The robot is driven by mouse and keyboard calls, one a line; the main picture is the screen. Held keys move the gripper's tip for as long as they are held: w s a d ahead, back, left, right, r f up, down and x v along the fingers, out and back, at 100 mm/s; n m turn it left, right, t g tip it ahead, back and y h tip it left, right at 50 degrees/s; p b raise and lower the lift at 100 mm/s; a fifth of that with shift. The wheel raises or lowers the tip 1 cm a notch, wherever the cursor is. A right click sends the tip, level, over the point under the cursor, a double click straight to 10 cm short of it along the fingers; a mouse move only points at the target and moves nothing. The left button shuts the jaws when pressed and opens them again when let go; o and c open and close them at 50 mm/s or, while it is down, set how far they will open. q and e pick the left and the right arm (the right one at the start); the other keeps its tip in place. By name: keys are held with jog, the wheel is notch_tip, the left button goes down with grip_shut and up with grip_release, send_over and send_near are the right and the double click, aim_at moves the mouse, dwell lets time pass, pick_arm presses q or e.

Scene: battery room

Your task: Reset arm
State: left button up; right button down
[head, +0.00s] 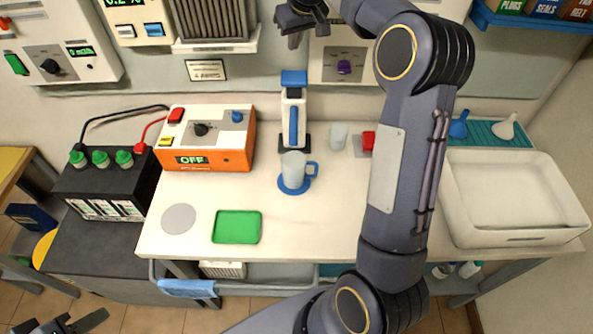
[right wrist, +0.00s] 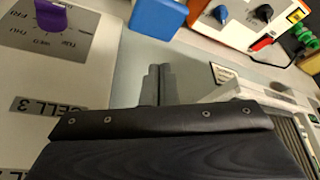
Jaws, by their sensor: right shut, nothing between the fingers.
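My right arm rises through the right half of the head view and bends back over the table. My right gripper (head: 293,40) is at the top centre, in front of the wall panels and above the blue-topped white device (head: 294,118). In the right wrist view its fingers (right wrist: 156,76) are together with nothing between them. My left gripper (head: 80,322) shows only partly, at the lower left edge, low beside the dark cabinet. The frame cuts it off, so its opening is unclear. Nothing is seen in it.
The white table (head: 330,225) holds an orange power unit (head: 207,155) reading OFF, a blue-handled mug (head: 293,170), a green tray (head: 237,227) and a white basin (head: 512,160). A black battery (head: 108,180) stands left. Wall panels with a purple knob (head: 344,67) line the back.

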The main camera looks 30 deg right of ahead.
dwell(0.4)
jog(key=s+a+f+y+b, duration=0.1)
jog(key=s+a, duration=0.3)
jog(key=s, duration=0.7)
jog(key=s+a+f+y+b, duration=0.15)
jog(key=s+a, duration=0.25)
jog(key=s, duration=0.6)
jog(key=s+a+f+b, duration=0.1)
jog(key=s+a+f, duration=0.3)
jog(key=s, duration=0.4)
jog(key=s+a+f+m+t+y+b, duration=0.1)
jog(key=s+a+f, duration=0.4)
jog(key=s, duration=0.3)
jog(key=shift+s+f+m, duration=0.15)
jog(key=shift+f+m, duration=0.15)
jog(key=shift+f, duration=0.6)
